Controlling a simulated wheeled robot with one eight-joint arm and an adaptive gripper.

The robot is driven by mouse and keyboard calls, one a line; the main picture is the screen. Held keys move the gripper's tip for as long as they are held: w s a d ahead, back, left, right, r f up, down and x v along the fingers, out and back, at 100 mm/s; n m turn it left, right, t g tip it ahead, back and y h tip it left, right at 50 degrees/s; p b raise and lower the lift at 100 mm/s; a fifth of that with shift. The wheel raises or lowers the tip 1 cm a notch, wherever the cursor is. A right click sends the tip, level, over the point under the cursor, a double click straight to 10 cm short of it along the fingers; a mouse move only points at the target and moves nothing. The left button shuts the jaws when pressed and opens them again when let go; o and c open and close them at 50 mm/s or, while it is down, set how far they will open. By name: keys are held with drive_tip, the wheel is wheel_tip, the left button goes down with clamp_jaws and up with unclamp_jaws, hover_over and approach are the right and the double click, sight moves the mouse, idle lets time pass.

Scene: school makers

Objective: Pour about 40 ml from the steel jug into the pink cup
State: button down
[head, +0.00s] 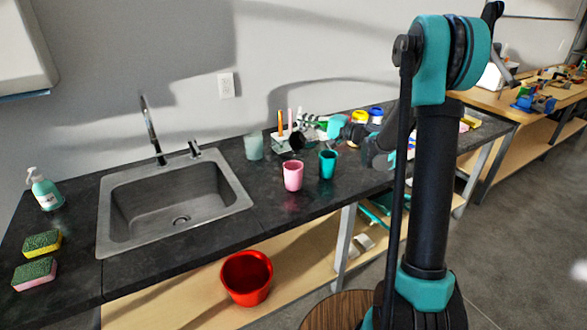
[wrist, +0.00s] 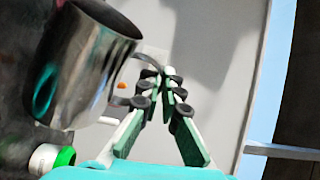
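The pink cup (head: 293,176) stands upright on the dark counter, near its front edge. My gripper (head: 303,123) is above and behind it in the head view. In the wrist view my gripper's fingers (wrist: 167,78) close together at the tips on the handle of the steel jug (wrist: 85,65). The jug is shiny and looks tilted, its body left of the fingers. No stream shows, and the liquid inside both jug and cup is hidden.
A teal cup (head: 327,163) stands right of the pink cup. The sink (head: 176,205) is left. A green-capped container (wrist: 50,158) shows in the wrist view.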

drive_tip(key=w+m, duration=0.1)
drive_tip(key=w+d+f+m, duration=0.1)
drive_tip(key=m, duration=0.1)
drive_tip(key=shift+w, duration=0.2)
drive_tip(key=shift+m, duration=0.3)
drive_tip(key=shift+w+d+m, duration=0.15)
drive_tip(key=shift+d+m, duration=0.05)
drive_tip(key=shift+m, duration=0.4)
drive_tip(key=shift+w+m, duration=0.2)
drive_tip(key=shift+m, duration=0.2)
drive_tip(key=shift+d, duration=0.1)
idle(1.0)
